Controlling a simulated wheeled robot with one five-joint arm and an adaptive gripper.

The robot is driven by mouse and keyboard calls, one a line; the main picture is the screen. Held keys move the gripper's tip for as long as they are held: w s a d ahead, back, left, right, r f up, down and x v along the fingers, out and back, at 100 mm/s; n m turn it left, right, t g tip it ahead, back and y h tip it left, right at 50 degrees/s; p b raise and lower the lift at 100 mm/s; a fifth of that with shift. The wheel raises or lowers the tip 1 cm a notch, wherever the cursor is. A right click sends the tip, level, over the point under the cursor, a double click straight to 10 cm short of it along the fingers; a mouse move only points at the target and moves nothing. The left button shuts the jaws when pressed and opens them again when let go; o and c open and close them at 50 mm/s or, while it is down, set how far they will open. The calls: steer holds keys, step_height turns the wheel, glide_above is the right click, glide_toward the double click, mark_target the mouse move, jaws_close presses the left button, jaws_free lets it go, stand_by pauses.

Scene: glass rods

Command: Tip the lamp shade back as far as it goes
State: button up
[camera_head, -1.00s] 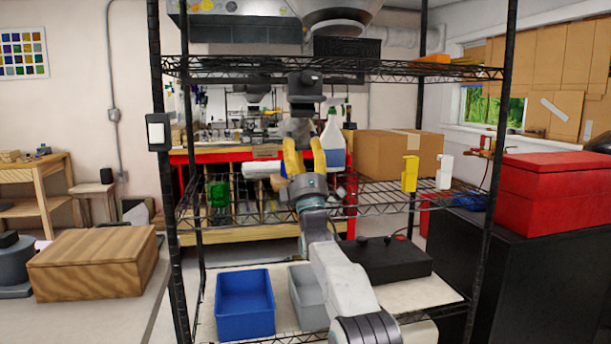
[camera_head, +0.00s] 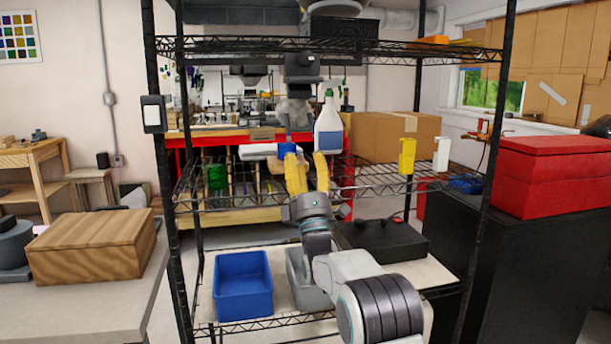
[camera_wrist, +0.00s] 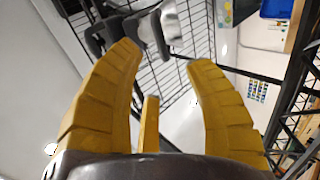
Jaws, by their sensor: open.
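What looks like the lamp is a dark fitting (camera_head: 302,66) under the top wire shelf. Its grey shade (camera_head: 294,110) hangs below it and points down. My gripper (camera_head: 305,153) is open and empty, fingers up, just below the shade in the head view. The gap in depth is hard to judge. In the wrist view my gripper's yellow fingers (camera_wrist: 162,58) are spread. A dark part (camera_wrist: 118,28) and a grey part (camera_wrist: 157,32), probably of the lamp, show beyond the fingertips, with no clear contact.
The wire middle shelf (camera_head: 365,180) holds a spray bottle (camera_head: 328,128), a cardboard box (camera_head: 390,138) and a white roll (camera_head: 257,150). A blue bin (camera_head: 243,287) stands below. Black rack posts (camera_head: 163,190) bound the sides. A red toolbox (camera_head: 550,178) is at right.

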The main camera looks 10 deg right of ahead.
steer(key=shift+v, duration=1.45)
steer(key=s+f+m+g+p, duration=0.3)
steer(key=s+m+g+p, duration=0.2)
steer(key=s, duration=1)
steer(key=s+f+m+g+p, duration=0.4)
steer(key=s+m+g+p, duration=0.2)
steer(key=s+g, duration=0.5)
steer(key=s+f+m+g+p, duration=0.3)
steer(key=s+m+g+p, duration=0.3)
steer(key=s, duration=1.3)
steer(key=shift+f+m+g, duration=0.4)
steer(key=shift+m+g, duration=0.1)
steer(key=shift+g, duration=0.7)
steer(key=shift+o, duration=0.2)
steer(key=shift+d, duration=0.1)
